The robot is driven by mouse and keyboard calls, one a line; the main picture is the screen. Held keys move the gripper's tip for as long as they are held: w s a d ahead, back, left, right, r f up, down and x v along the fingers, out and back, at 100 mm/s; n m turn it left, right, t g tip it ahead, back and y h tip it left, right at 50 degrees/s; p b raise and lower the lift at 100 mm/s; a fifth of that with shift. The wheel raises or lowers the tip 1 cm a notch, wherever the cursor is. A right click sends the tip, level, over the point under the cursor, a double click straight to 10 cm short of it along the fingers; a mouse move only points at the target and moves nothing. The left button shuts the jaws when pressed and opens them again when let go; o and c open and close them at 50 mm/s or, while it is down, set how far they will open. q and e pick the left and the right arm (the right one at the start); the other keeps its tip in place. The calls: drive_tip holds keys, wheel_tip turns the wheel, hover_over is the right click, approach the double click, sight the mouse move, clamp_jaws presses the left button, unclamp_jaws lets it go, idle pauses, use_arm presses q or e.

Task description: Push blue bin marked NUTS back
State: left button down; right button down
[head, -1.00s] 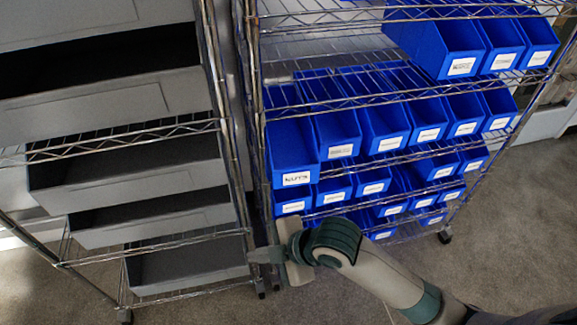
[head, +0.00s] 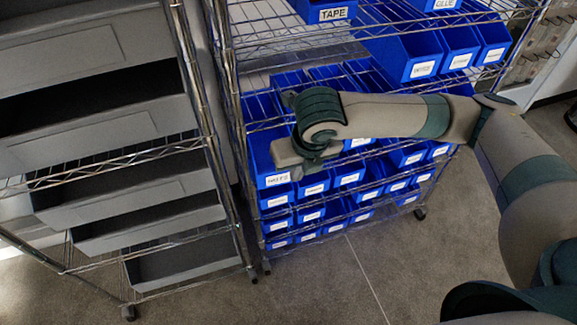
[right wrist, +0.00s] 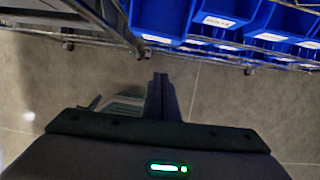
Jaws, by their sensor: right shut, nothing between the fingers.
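The blue bin marked NUTS (head: 264,152) is the leftmost bin in its row on the wire rack in the head view. Its white label faces me and is small but roughly legible. My right gripper (head: 312,165) is in front of that row, just right of the NUTS label, and hides parts of the neighbouring bins. Its fingers are shut and empty. The shut fingers also show in the right wrist view (right wrist: 160,80), pointing toward the rack with floor visible around them. Contact with the bin cannot be told. My left gripper is not in view.
More blue bins (head: 348,180) fill the rows beside and below. A TAPE bin (head: 333,14) sits on a higher shelf. A second rack with grey bins (head: 150,250) stands close on the left. Open floor (head: 350,290) lies in front.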

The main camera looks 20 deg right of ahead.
sight(288, 172)
drive_tip(key=shift+w+d+r, duration=0.1)
drive_tip(key=shift+d+r, duration=0.1)
drive_tip(key=shift+d, duration=0.1)
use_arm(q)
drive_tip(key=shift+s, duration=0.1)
